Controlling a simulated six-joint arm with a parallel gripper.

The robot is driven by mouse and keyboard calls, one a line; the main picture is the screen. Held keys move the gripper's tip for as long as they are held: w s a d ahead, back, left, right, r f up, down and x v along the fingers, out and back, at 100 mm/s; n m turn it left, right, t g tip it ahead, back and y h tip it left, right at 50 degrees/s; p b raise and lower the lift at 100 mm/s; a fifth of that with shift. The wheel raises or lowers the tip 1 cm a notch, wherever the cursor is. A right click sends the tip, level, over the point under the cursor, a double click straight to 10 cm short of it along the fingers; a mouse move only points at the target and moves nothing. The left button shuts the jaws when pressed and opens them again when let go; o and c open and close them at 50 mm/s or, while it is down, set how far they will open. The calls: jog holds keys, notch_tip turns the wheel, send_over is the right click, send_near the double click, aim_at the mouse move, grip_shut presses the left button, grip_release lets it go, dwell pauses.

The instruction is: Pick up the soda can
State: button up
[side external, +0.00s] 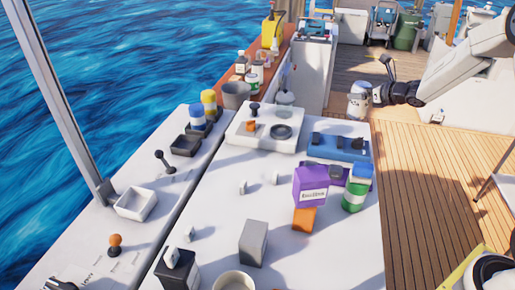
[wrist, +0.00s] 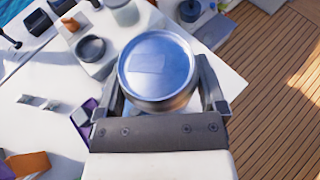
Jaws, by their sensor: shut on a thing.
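The soda can (wrist: 158,70) shows in the wrist view as a round silver-blue top between the two fingers of my gripper (wrist: 160,95). My gripper is shut on it, with a finger against each side. In the side external view the can (side external: 358,104) is a pale cylinder held at the end of my gripper (side external: 370,98), near the far right edge of the white hatch top. The can looks roughly upright. Its lower part is hidden in the wrist view, and I cannot tell how high it is above the surface.
The white hatch top (side external: 330,252) carries a purple carton (side external: 311,185), a green-and-white can (side external: 354,196), a blue tray (side external: 338,148), a grey block (side external: 253,242) and a white panel (side external: 268,130) with knobs. Wooden deck (side external: 430,190) lies open to the right.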

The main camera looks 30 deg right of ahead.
jog(key=shift+s+a+r, duration=0.15)
jog(key=shift+s+r, duration=0.15)
jog(key=shift+s, duration=0.15)
jog(key=shift+s+a+r, duration=0.15)
jog(key=shift+s+r, duration=0.1)
jog(key=shift+s, duration=0.2)
jog(key=shift+a, duration=0.1)
